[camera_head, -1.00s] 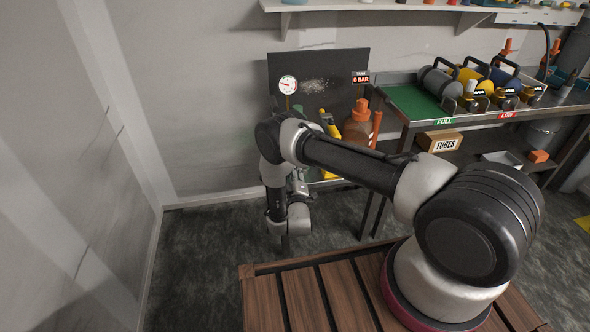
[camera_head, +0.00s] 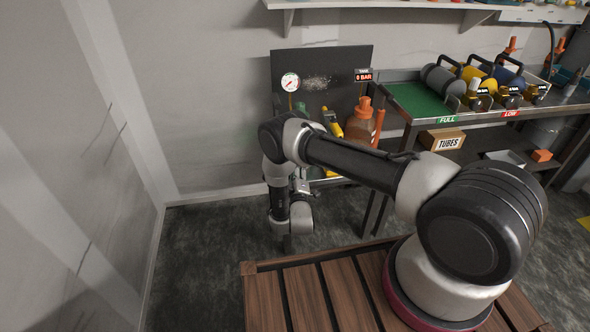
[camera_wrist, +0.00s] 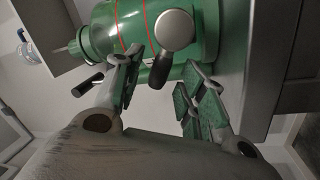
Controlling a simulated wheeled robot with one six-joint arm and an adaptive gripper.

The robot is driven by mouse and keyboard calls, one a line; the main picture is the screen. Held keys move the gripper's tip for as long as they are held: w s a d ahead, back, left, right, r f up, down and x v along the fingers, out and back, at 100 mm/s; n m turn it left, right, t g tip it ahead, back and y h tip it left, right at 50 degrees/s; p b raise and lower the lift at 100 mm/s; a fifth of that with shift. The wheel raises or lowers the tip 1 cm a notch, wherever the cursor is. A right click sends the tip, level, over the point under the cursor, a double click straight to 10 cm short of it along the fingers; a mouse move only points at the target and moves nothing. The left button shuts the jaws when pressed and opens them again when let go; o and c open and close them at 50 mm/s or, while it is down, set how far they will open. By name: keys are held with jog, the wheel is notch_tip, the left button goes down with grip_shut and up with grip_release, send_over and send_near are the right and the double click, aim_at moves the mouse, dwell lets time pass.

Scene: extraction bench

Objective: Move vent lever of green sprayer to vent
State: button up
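The green sprayer (camera_wrist: 120,28) fills the top of the wrist view, with thin red lines around its body. A round grey hub (camera_wrist: 175,28) on it carries a short black lever (camera_wrist: 160,70), which extends down toward the space between my fingers. My gripper (camera_wrist: 160,92) is open, its green-padded fingers apart on either side of the lever's end; I cannot tell whether either touches it. A second dark handle (camera_wrist: 88,84) shows beside the left finger. In the head view, a bit of green (camera_head: 302,108) shows behind my arm, which hides most of that area and my gripper.
A dial gauge (camera_head: 290,82) and a "0 BAR" display (camera_head: 363,75) are at the dark panel (camera_head: 320,62). An orange-capped brown bottle (camera_head: 360,126) and a yellow item (camera_head: 332,123) stand close by. The bench (camera_head: 405,97) at right holds several cylinders.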

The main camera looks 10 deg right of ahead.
jog(key=v, duration=1.2)
dwell(0.3)
